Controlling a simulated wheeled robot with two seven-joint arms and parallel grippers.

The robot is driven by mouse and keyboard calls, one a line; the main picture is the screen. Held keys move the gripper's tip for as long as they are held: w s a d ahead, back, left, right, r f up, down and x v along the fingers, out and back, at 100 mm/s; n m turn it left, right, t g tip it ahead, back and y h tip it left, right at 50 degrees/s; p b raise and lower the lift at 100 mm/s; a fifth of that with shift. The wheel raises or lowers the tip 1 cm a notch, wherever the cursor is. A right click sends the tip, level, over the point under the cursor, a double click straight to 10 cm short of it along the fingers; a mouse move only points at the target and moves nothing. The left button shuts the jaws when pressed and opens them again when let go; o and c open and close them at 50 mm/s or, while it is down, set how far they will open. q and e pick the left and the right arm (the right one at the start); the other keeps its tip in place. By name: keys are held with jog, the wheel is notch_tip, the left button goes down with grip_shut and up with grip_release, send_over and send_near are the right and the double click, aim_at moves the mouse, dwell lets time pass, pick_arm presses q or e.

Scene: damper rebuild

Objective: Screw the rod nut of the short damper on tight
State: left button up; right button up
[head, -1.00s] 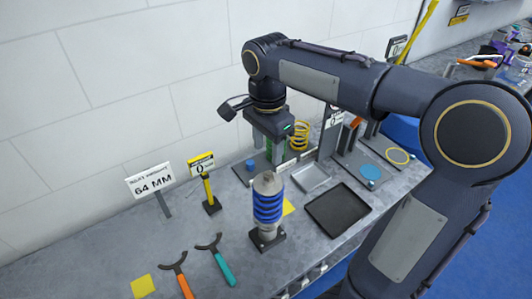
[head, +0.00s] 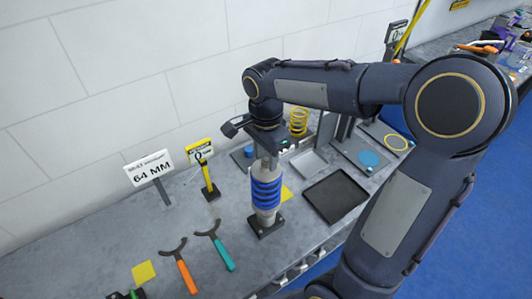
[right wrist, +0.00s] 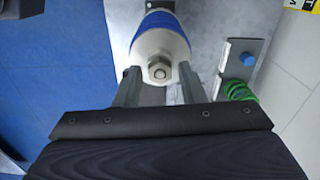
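A damper with a blue spring (head: 266,192) and pale upper body stands upright on a dark base on the bench. My right gripper (head: 268,160) points down over its top. In the right wrist view, the hex rod nut (right wrist: 159,71) sits on the rod at the damper's top, between the two fingers (right wrist: 160,88). The fingers are apart, with a visible gap on each side of the nut. In the head view the gripper hides the nut. A dark piece with a green light, apparently my left gripper (head: 127,294), shows at the bottom left edge; its fingers are not clear.
An orange-handled wrench (head: 185,273) and a teal-handled wrench (head: 222,250) lie left of the damper. A black tray (head: 335,196) lies to the right. A "64 MM" sign (head: 150,170) and a yellow gauge post (head: 208,180) stand behind. A green spring (right wrist: 238,90) is close by.

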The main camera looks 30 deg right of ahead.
grip_shut()
jog(key=m, duration=0.4)
jog(key=shift+m, duration=0.9)
jog(key=shift+w, duration=0.1)
jog(key=m, duration=0.2)
jog(key=shift+r+m, duration=0.1)
jog(key=shift+m, duration=0.2)
jog(key=m, duration=0.3)
